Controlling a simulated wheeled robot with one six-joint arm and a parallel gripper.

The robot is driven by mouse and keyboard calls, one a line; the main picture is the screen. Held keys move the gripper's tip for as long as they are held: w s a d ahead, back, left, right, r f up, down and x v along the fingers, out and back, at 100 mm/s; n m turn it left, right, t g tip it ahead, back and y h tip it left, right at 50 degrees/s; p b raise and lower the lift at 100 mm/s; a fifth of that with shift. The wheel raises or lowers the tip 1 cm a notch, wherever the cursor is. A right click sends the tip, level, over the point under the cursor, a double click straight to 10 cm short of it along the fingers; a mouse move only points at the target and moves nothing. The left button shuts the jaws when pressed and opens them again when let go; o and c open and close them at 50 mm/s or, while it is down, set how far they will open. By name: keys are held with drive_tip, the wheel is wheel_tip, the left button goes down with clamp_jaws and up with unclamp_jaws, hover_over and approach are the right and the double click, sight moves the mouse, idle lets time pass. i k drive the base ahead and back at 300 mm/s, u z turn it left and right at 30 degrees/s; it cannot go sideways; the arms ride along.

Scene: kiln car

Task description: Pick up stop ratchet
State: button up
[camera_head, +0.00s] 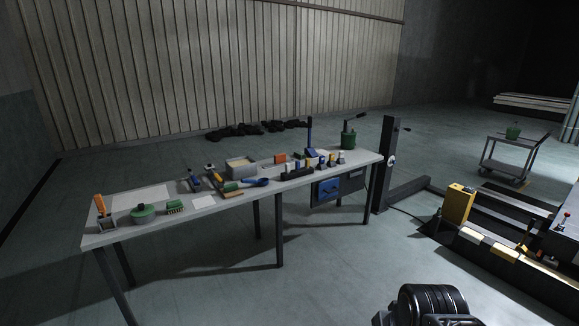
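I cannot tell which thing is the stop ratchet; the small things here are too tiny and dark to make out. Many small tools and parts lie on the long grey workbench (365,159). Among them are a blue-handled tool (255,182), a yellow-handled tool (232,193), an orange block (280,158) and an upright blue piece (309,132). My gripper's fingers do not show. Only a dark, rounded part of my own arm is in view at the bottom edge, well apart from the bench.
A yellow box (458,204) and striped rail edge lie right. A trolley (493,168) stands farther back. Floor before the bench is clear.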

sight(192, 176)
drive_tip(key=u, duration=0.25)
drive_tip(key=i, duration=2.65)
drive_tip(key=u, duration=1.6)
drive_tip(key=i, duration=1.7)
drive_tip(key=u, duration=0.4)
